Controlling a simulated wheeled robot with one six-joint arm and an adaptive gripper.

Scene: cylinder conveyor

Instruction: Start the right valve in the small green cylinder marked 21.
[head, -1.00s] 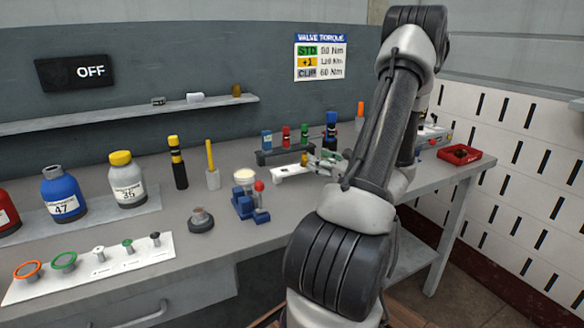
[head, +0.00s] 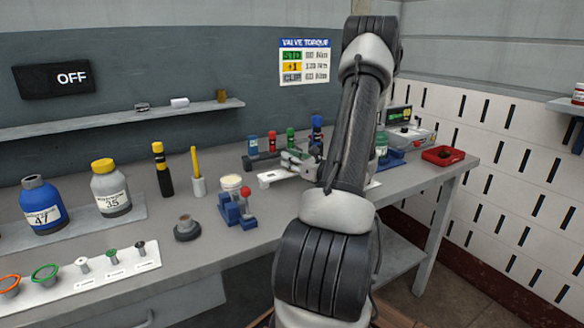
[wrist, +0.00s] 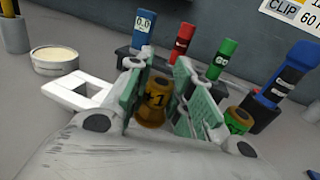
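A green cylinder (head: 382,146) stands at a blue holder on the right of the bench, partly behind my arm; its number is unreadable. A white rack (head: 62,291) at the front left holds several valves, including a white-topped one (head: 82,264), a green one (head: 112,254) and a dark one (head: 140,247). My gripper (head: 296,163) is over the white tray (head: 268,179). Firm contact does not show.
A green-and-amber piece (wrist: 238,120) is just right of the fingers. A rack of coloured posts (wrist: 180,43) stands close behind. A red tray (head: 443,155) is at the bench's right end. A torque chart (head: 305,62) and an OFF sign (head: 55,76) are on the wall.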

